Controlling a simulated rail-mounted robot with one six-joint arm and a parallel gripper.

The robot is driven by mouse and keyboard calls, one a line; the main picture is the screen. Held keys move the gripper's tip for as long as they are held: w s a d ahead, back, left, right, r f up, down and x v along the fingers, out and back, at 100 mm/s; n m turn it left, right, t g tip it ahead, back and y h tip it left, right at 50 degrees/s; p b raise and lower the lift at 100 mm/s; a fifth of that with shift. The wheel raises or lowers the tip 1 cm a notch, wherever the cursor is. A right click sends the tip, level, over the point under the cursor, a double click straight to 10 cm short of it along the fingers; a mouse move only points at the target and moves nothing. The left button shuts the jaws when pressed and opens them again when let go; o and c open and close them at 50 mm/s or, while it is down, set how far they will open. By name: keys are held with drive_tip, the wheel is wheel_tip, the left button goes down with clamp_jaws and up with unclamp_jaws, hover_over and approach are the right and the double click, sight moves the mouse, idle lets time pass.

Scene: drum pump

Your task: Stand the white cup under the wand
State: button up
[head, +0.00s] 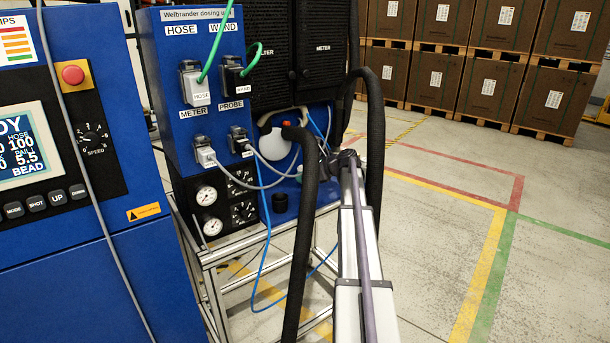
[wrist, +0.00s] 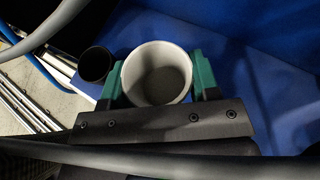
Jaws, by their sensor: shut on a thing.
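The white cup (wrist: 158,60) is between the two green fingers of my gripper (wrist: 157,80) in the wrist view. The fingers are shut on it from both sides. Its open mouth faces the camera and its inside looks empty. A blue surface lies beneath and behind it; I cannot tell whether the cup touches it. In the head view my gripper (head: 312,170) is at the blue dosing unit, largely behind my arm and a hose, and the cup cannot be made out there. The wand itself cannot be told apart; only a WAND label (head: 222,26) shows on the unit.
A black cup (head: 280,203) stands on the blue shelf; it also shows left of the white cup in the wrist view (wrist: 95,64). A rounded white vessel (head: 275,145) is at the unit's back. Thick black hoses (head: 302,230) and thin cables hang close to my arm.

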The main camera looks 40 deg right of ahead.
wheel_tip(320, 180, up, 12)
drive_tip(key=p, duration=1)
drive_tip(key=shift+f, duration=0.15)
